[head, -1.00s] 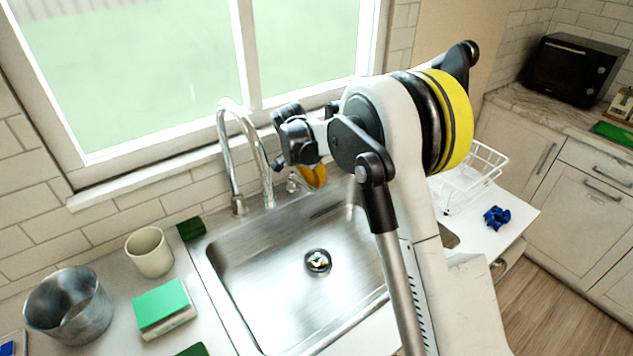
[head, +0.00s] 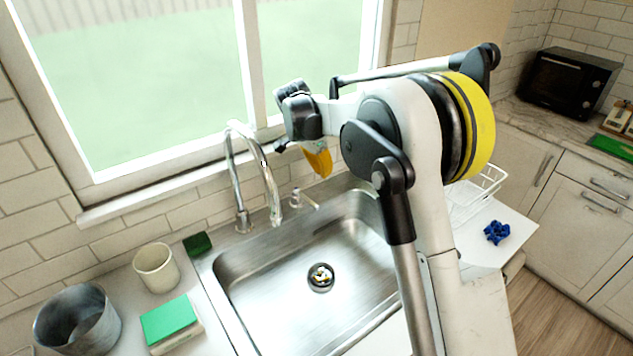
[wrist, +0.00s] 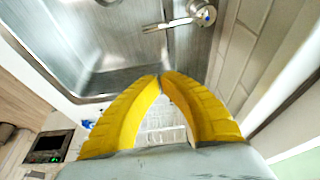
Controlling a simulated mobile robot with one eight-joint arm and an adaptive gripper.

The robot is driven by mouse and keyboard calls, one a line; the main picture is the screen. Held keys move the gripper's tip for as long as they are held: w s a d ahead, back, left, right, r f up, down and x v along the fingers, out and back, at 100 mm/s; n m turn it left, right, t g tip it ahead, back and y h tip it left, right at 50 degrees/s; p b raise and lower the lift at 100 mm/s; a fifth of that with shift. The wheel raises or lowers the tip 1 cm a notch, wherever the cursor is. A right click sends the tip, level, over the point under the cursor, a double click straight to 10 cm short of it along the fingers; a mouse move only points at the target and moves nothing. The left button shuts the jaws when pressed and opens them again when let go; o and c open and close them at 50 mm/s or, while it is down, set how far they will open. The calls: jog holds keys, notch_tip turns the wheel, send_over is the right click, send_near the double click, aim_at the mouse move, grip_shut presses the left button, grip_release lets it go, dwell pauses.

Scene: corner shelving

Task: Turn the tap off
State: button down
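The chrome tap has a tall gooseneck spout (head: 265,178) at the back of the steel sink (head: 245,264). A small chrome fitting with a lever (head: 297,198) stands to its right in the head view. In the wrist view a chrome fitting (wrist: 180,22) with a round end bearing a small coloured mark shows beyond my fingers, near the tiled wall. I cannot tell whether water is running. My gripper (wrist: 160,77) has yellow fingers whose tips meet with nothing between them. In the head view my gripper (head: 319,163) is above and right of the small fitting, apart from it.
The window (head: 160,80) and its sill are close behind my gripper. A beige cup (head: 157,268), metal pot (head: 76,322) and green-topped box (head: 170,322) stand left of the sink. A white rack (head: 478,192) and blue object (head: 497,232) are on the right.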

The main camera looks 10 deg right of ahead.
aim_at(306, 199)
jog(key=b+x, duration=0.3)
jog(key=x, duration=0.7)
jog(key=a, duration=0.1)
jog(key=s+a, duration=0.1)
jog(key=a, duration=0.1)
jog(key=shift+s+a+f+b, duration=0.2)
jog(key=shift+s+a+b, duration=0.1)
jog(key=shift+s, duration=0.1)
jog(key=shift+s+a+f, duration=0.1)
jog(key=shift+s+a, duration=0.2)
jog(key=shift+a, duration=0.25)
